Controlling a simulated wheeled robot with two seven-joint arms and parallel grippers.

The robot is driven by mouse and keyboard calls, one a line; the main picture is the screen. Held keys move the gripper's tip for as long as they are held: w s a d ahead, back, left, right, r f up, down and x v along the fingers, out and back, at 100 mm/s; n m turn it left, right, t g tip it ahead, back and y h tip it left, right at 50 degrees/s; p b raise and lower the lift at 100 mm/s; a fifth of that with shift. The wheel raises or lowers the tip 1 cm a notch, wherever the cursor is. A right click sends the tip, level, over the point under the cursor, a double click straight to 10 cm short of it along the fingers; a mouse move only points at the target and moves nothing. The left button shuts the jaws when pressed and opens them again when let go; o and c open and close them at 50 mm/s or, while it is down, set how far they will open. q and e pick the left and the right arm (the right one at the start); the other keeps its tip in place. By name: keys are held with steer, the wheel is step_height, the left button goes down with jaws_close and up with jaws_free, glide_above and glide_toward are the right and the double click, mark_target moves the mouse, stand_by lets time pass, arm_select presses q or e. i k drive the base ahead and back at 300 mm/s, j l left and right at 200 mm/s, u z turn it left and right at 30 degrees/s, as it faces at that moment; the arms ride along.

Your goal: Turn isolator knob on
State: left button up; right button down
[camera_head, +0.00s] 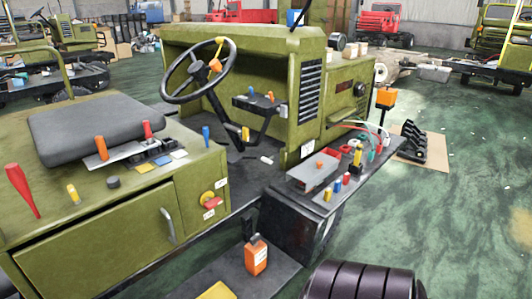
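What looks like the isolator knob (212,204) is a red handle on a round yellow plate. It sits on the right end of the olive seat box (110,243), with small white labels around it. The red handle appears to lie roughly level, pointing right. The label text is too small to read. Neither of my grippers shows in the head view, and nothing touches the knob.
An orange-topped pedal or lever (256,257) rises from the floor plate. A side shelf (352,188) carries colored knobs and hoses. A dark ribbed cylinder (362,284) is at the bottom edge.

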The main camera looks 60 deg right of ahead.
mark_target(211, 204)
steer(key=l+z, duration=0.1)
steer(key=z, duration=1.45)
